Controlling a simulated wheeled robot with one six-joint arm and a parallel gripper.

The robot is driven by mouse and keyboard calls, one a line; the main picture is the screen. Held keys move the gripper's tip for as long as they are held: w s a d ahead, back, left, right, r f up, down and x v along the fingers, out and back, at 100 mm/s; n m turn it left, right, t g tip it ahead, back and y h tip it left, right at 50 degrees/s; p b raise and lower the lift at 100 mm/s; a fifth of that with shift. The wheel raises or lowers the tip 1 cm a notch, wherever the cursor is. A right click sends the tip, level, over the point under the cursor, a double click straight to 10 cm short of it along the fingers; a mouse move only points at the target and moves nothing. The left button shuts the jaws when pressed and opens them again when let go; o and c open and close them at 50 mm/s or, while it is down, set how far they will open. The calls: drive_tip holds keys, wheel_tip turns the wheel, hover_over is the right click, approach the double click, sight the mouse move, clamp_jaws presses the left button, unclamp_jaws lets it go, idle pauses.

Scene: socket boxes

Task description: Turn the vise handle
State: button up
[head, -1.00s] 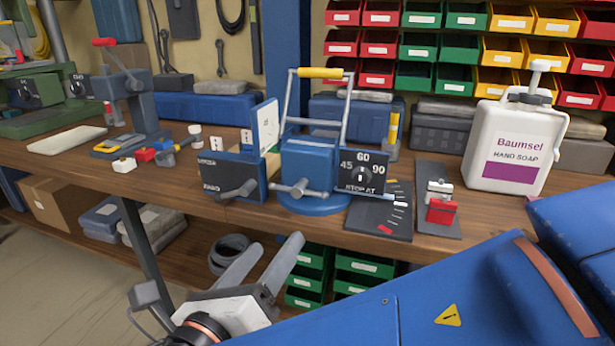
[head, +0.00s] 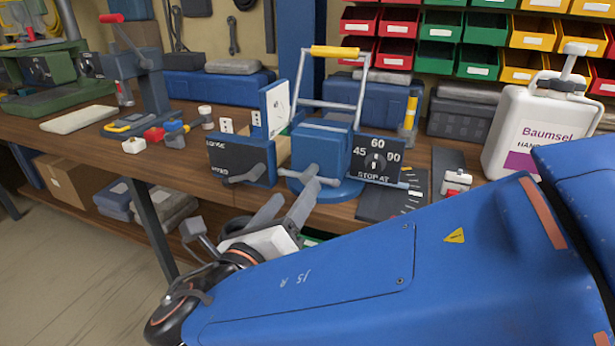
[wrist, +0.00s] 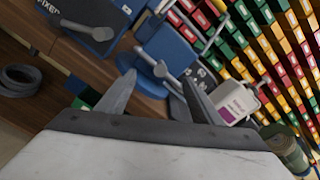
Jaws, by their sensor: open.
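The blue vise (head: 325,150) stands on a round blue base at the front of the wooden bench. Its grey bar handle (head: 310,178) sticks out from the front face, lying nearly level with a slight tilt. The handle also shows in the wrist view (wrist: 160,70), ahead of my fingers. A second grey lever (head: 246,176) is on the dark blue block left of the vise. My gripper (head: 285,208) is open and empty, below and in front of the vise handle, near the bench's front edge. It touches neither handle in view.
A stop dial (head: 378,163) marked 45, 60, 90 is right of the vise. A dark angle plate (head: 385,204) lies before it. A white soap bottle (head: 530,125) stands at the right. The wooden bench edge (head: 240,202) is close to my gripper. Free floor lies at lower left.

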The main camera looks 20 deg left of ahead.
sight(305, 180)
drive_tip(key=w, duration=0.8)
drive_tip(key=shift+d, duration=0.35)
clamp_jaws()
